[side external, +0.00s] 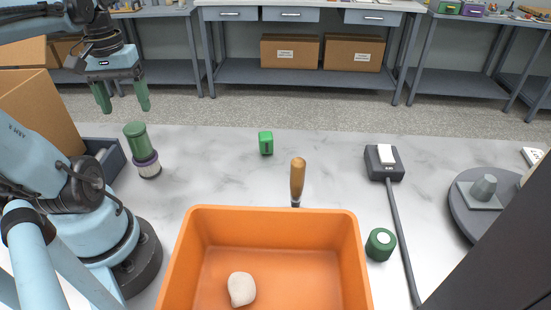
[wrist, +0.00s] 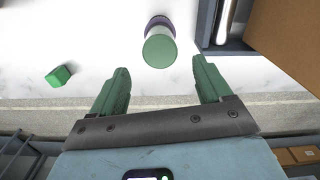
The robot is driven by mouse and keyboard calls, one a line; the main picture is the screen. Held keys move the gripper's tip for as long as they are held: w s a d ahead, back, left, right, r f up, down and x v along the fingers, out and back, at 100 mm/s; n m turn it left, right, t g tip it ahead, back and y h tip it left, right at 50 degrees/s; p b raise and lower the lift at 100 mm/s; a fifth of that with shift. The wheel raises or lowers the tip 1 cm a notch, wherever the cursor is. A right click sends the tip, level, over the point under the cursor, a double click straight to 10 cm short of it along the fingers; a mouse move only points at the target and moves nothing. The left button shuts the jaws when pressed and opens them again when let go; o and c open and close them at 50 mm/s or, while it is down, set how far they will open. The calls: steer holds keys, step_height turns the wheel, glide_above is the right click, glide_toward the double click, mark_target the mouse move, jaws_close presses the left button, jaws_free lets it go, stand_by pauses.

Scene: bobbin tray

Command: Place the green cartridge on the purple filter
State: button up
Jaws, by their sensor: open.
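The green cartridge (side external: 137,141) stands on top of the purple filter (side external: 147,161), which has a white lower part and rests on the marble table. The two look lined up, with the cartridge touching the filter. My gripper (side external: 124,107) is open and empty, above and slightly left of the cartridge in the side view, apart from it. In the wrist view the cartridge's round green end (wrist: 159,51) shows just beyond and between the open fingertips (wrist: 161,66). The filter (wrist: 158,22) is partly hidden behind it there.
A small green block (side external: 265,144), a wooden-handled tool (side external: 297,178) and an orange bin (side external: 270,214) stand to the right. A dark grey bin (side external: 116,160) is close on the left of the filter. A dark green roll (side external: 380,245) and a grey device (side external: 383,163) lie further right.

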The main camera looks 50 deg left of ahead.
steer(key=shift+r, duration=0.45)
steer(key=w+d+f+m+t, duration=0.2)
steer(key=w+d+m, duration=0.3)
steer(key=d, duration=0.5)
steer(key=w+d+f+m+t, duration=0.2)
steer(key=w+d+m+t, duration=0.3)
steer(key=w+d, duration=0.4)
steer(key=shift+w+d+m, duration=0.25)
steer(key=shift+d+m, duration=0.15)
steer(key=shift+d, duration=0.25)
